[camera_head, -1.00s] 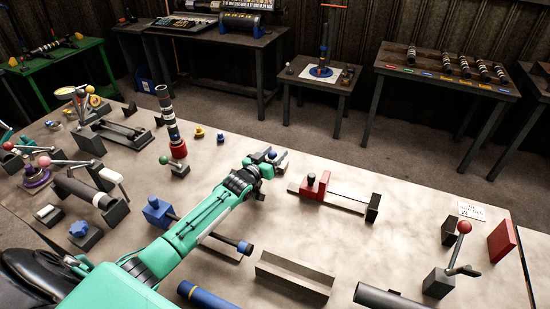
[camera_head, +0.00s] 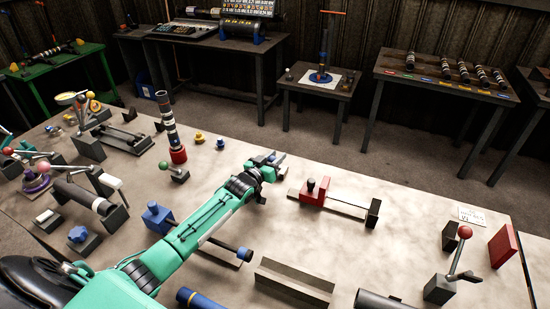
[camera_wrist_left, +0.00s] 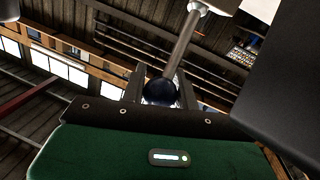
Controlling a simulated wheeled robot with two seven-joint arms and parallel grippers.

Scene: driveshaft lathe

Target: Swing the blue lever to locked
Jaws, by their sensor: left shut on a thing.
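The lever shows in the left wrist view as a grey rod with a dark blue ball knob (camera_wrist_left: 160,90) at its end. The rod runs up from the knob to a pale mount at the top of that view. My left gripper (camera_wrist_left: 160,92) has its two fingers on either side of the knob and is shut on it. In the head view my left gripper (camera_head: 270,161) is above the middle of the bench, where the lever is mostly hidden behind it. My right gripper is not in view.
A red block on a rail (camera_head: 315,191) stands just right of my left gripper. A red-knobbed lever (camera_head: 464,233) stands at the bench's right. A striped shaft stands upright (camera_head: 170,128) at the left. A grey V-shaped trough (camera_head: 295,280) lies in front. The bench's right middle is mostly clear.

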